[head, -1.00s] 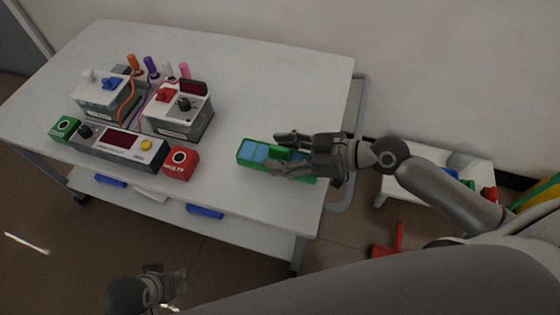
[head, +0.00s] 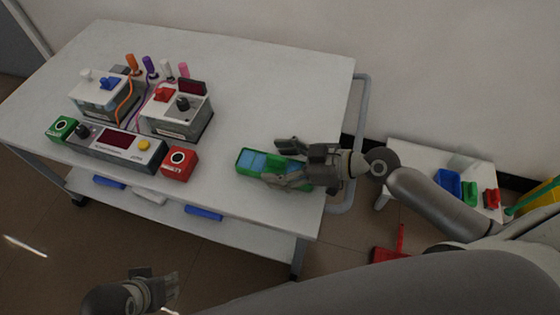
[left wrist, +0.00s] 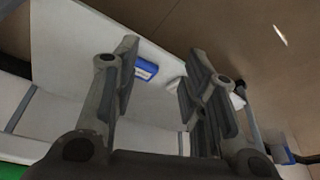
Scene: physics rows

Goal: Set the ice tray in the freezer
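A green tray (head: 243,168) with blue inside lies on the white tabletop near its right end. I take it for the ice tray. My right gripper (head: 270,163) is over the tray's right part, with its two fingers apart; the gripper hides that part. I cannot tell whether the fingers touch the tray. My left gripper (head: 172,289) is low in front of the table, away from the tray. In the left wrist view its fingers (left wrist: 158,68) are wide apart with nothing held between them. No freezer shows in any view.
On the white table (head: 260,85), powered boxes with cables, a display unit (head: 115,143) and a red block (head: 179,164) stand to the left. A low white stand (head: 420,155) with blue, green and red items is at right. The table's back right is clear.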

